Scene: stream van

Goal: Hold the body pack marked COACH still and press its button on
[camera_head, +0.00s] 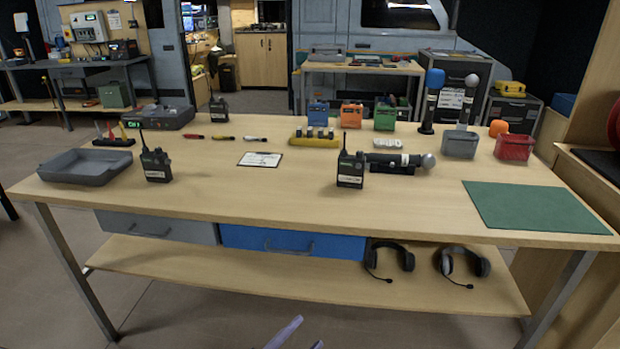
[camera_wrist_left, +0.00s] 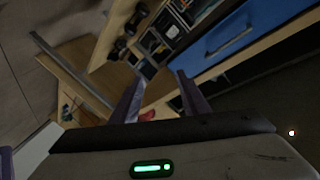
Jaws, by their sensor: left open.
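Three black body packs with antennas stand upright on the wooden table (camera_head: 300,200). One body pack (camera_head: 156,165) is at the left, another body pack (camera_head: 350,170) is near the middle front, and a third body pack (camera_head: 218,108) is at the back left. Their labels are too small to read, so I cannot tell which is marked COACH. My left gripper (camera_head: 297,338) shows only its fingertips at the bottom edge, below and in front of the table. In the left wrist view the left gripper (camera_wrist_left: 160,90) is open and empty. My right gripper is not in view.
A grey tray (camera_head: 90,178) lies at the left, a green mat (camera_head: 535,208) at the right. A microphone (camera_head: 400,163) lies behind the middle pack. Drawers (camera_head: 290,243) and a shelf with headsets (camera_head: 405,258) are below the tabletop. The front middle is clear.

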